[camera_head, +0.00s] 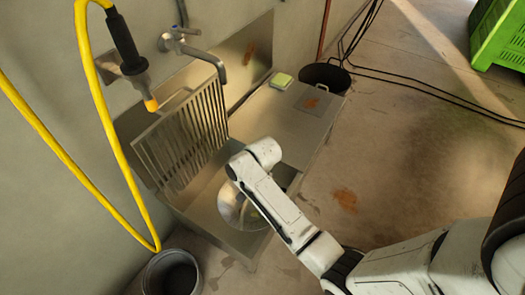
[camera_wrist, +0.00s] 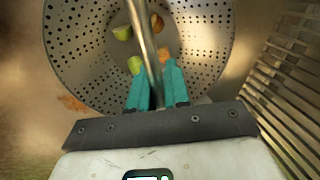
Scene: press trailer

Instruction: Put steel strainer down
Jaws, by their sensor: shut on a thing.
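The steel strainer (camera_wrist: 80,50) is a round, perforated bowl filling the upper middle of the wrist view. Several small green and orange pieces (camera_wrist: 134,65) lie inside it. My gripper (camera_wrist: 155,82) has teal fingers closed on the strainer's thin metal handle bar (camera_wrist: 146,40). In the head view the strainer (camera_head: 232,208) shows as a shiny bowl within the sink basin (camera_head: 205,190), partly covered by my arm. My fingers are hidden there. I cannot tell whether the strainer touches the sink bottom.
A slatted metal rack (camera_head: 182,140) leans upright by the sink, close on the right in the wrist view (camera_wrist: 290,85). A tap (camera_head: 195,45) and yellow hose (camera_head: 100,100) hang by the wall. The steel counter (camera_head: 270,125) beyond is mostly clear.

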